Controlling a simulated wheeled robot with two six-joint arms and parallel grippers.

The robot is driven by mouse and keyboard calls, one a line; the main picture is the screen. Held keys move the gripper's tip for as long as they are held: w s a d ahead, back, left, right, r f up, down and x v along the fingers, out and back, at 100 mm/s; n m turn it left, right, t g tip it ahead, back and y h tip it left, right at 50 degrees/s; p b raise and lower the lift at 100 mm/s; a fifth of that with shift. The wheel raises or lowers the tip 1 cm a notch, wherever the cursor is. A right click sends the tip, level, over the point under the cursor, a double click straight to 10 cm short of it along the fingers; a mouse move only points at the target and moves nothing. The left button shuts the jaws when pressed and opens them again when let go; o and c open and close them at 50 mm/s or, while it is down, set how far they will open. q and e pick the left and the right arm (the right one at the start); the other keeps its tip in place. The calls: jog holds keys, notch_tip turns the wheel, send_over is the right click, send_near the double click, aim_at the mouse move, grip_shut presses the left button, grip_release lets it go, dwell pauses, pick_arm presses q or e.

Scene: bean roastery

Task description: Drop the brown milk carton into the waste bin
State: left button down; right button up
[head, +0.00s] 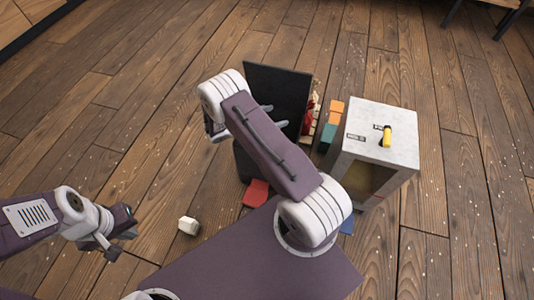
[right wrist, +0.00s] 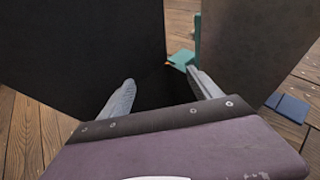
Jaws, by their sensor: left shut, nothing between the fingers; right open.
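A dark, open-topped bin (head: 279,82), which looks like the waste bin, stands in the middle of the head view, partly hidden by my right arm. Its black wall also fills the left of the right wrist view (right wrist: 80,45). My right gripper (head: 266,115) is at the bin, its grey fingers apart and empty. In the right wrist view the open fingers (right wrist: 163,92) have a dark space between them. I cannot make out a brown milk carton in either view; the bin's inside is mostly hidden. My left gripper (head: 112,246) is shut and empty above the floor at the lower left.
A pale cabinet (head: 365,155) with a yellow item (head: 386,137) on top stands right of the bin. Orange (head: 336,110) and teal (head: 327,136) blocks lie between them. A red piece (head: 256,192) and a white block (head: 188,225) lie in front. The left floor is mostly clear.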

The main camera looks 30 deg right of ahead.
jog(key=p+v, duration=0.4)
jog(key=v, duration=0.5)
jog(key=shift+d, duration=0.1)
